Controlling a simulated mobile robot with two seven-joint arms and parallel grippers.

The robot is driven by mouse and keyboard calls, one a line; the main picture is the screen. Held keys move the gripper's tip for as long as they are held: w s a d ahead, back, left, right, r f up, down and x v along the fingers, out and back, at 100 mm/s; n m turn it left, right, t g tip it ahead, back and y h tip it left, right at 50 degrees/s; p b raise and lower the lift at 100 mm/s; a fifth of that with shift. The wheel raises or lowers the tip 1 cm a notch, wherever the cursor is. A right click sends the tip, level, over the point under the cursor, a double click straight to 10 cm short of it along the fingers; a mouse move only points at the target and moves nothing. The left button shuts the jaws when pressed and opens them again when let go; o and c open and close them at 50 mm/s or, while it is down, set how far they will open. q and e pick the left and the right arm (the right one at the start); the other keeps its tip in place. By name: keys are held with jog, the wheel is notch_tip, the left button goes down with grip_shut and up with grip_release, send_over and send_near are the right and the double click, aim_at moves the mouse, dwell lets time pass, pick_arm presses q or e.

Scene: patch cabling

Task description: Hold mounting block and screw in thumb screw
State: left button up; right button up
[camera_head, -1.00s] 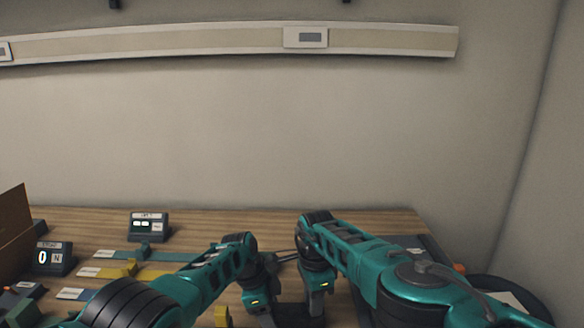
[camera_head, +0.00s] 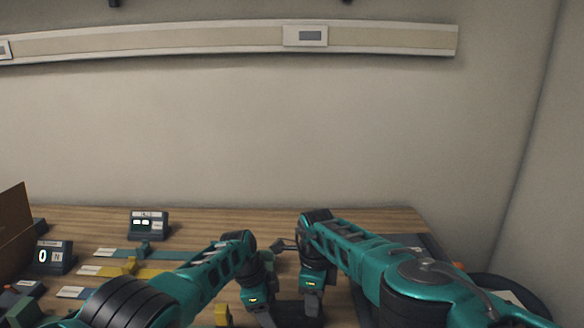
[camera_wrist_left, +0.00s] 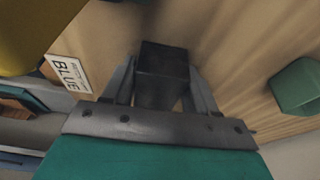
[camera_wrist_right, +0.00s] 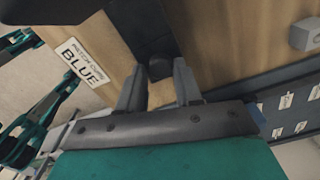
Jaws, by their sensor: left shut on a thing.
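My left gripper (camera_wrist_left: 161,82) is shut on a black block (camera_wrist_left: 162,68), which I take to be the mounting block. In the head view the left fingers (camera_head: 264,310) point down at the table, and a dark shape (camera_head: 291,310) shows between the two grippers. My right gripper (camera_wrist_right: 158,80) has its fingers apart. A small dark round piece, likely the thumb screw (camera_wrist_right: 160,67), shows between its fingertips, in front of a dark body (camera_wrist_right: 146,28). Whether the fingers touch it is hard to see. In the head view the right gripper (camera_head: 311,300) is close to the left one.
A white label reading BLUE (camera_wrist_right: 83,62) lies near both grippers. A yellow piece (camera_head: 222,314) stands left of the left gripper. A display (camera_head: 148,224), a counter (camera_head: 53,257) and a brown box wall (camera_head: 14,232) stand to the left.

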jog(key=shift+o, duration=0.5)
jog(key=shift+a, duration=0.1)
pick_arm(q)
jog(key=shift+s+d, duration=0.1)
jog(key=shift+d, duration=0.05)
pick_arm(e)
jog(key=o, duration=0.5)
jog(key=shift+c, duration=0.2)
pick_arm(q)
jog(key=o, duration=1.2)
jog(key=shift+c, duration=0.2)
jog(key=shift+r, duration=0.1)
